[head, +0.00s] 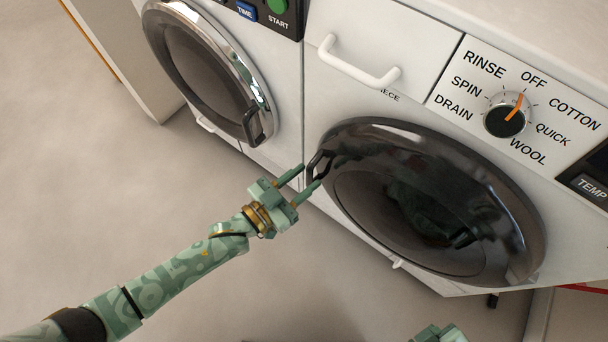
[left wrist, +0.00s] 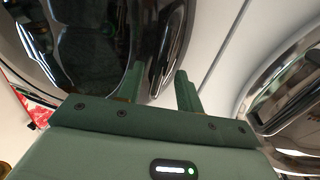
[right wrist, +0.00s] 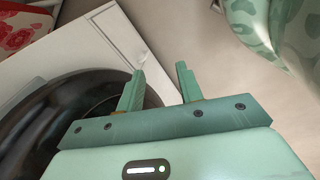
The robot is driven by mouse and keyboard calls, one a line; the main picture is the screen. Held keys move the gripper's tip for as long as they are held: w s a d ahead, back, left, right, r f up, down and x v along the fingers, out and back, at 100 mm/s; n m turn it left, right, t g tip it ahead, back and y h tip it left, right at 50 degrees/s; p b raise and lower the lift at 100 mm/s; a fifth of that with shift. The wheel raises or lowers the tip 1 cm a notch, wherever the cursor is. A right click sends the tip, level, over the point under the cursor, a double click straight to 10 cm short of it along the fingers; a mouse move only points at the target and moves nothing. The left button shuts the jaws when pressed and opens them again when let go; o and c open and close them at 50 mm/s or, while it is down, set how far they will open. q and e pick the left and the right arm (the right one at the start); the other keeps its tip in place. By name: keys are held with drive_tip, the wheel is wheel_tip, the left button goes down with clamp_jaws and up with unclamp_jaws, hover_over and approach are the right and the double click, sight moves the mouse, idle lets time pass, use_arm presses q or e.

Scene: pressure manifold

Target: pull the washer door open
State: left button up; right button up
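The washer door (head: 420,205) is a round black door with dark glass on the right-hand white machine. It looks closed. Its black handle (head: 319,164) is a small loop on the door's left rim. My left gripper (head: 310,177) is open, its two fingertips close to the handle in the head view. In the left wrist view the open fingers (left wrist: 160,82) point at the door's dark rim (left wrist: 162,40). My right gripper (right wrist: 160,72) is open and empty; only a bit of that arm shows in the head view.
A second machine with a chrome-rimmed door (head: 205,70) stands to the left. The washer has a white drawer handle (head: 357,68) and a dial (head: 505,118) above the door. Bare floor (head: 130,210) lies in front. A red patterned item (right wrist: 18,30) shows in the right wrist view.

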use_arm(q)
drive_tip(key=shift+w+d, duration=0.2)
drive_tip(key=shift+d, duration=0.05)
clamp_jaws()
